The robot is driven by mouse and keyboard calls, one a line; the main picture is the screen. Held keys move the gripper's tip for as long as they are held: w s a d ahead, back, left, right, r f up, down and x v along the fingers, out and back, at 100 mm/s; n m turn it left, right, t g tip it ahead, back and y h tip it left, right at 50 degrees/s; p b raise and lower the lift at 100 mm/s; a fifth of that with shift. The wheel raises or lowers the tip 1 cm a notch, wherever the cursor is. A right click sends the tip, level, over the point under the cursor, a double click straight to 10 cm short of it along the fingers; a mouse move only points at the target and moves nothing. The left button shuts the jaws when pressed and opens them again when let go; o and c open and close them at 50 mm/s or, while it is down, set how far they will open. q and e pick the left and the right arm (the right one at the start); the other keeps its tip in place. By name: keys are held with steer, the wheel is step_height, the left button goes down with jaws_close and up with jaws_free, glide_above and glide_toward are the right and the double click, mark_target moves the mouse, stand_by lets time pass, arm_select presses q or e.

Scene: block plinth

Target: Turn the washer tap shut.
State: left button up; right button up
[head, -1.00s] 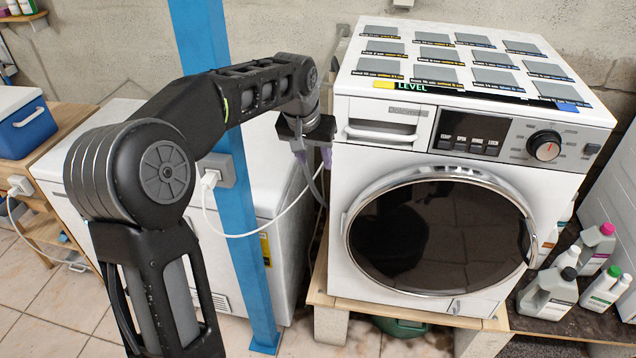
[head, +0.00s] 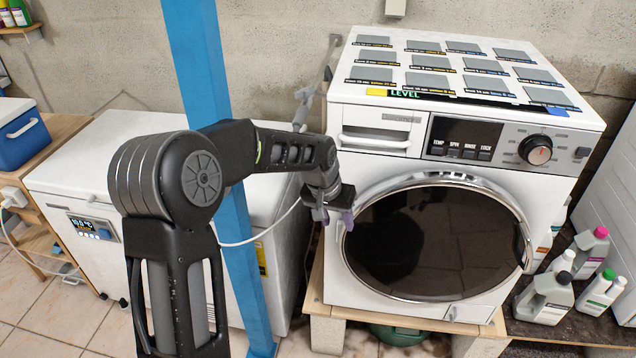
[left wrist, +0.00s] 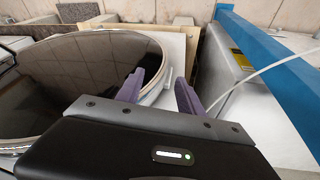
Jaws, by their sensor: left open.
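The washer tap (head: 301,108) is a small grey fitting on a thin grey pipe, in the gap between the washer and the white chest freezer, near the wall. Its fine shape and handle position are too small to tell. My left gripper (head: 334,218) is open and empty, its purple fingers pointing down in front of the washer's left front edge. It is lower and nearer than the tap, and well apart from it. In the left wrist view my open fingers (left wrist: 160,85) show beside the washer's round door (left wrist: 85,75); the tap cannot be made out there.
The washer (head: 470,135) stands on a wooden plinth (head: 400,318). A blue post (head: 195,75) rises close behind my left arm, before the white freezer (head: 75,165). A white cable (head: 275,224) hangs across the gap. Several bottles (head: 595,245) stand right of the washer.

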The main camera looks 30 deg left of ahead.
arm_select(q)
steer(key=s+d+f+h, duration=0.1)
steer(key=s+d+f, duration=0.15)
steer(key=f, duration=0.25)
steer(key=s+d+f+g, duration=0.1)
steer(key=s+d+f, duration=0.1)
steer(key=d+f, duration=0.25)
steer(key=s+d+f+h, duration=0.1)
steer(key=s+d+f, duration=0.15)
steer(key=f, duration=0.35)
steer(key=s+d+f, duration=0.4)
steer(key=s, duration=0.3)
steer(key=s+d+f+g, duration=0.1)
steer(key=s+d+f, duration=0.3)
steer(key=s, duration=0.4)
steer(key=s+d+f+g+h, duration=0.1)
steer(key=s+d+f, duration=0.3)
steer(key=s, duration=0.4)
steer(key=shift+s+f, duration=0.25)
steer(key=shift+f, duration=0.35)
steer(key=shift+c, duration=0.8)
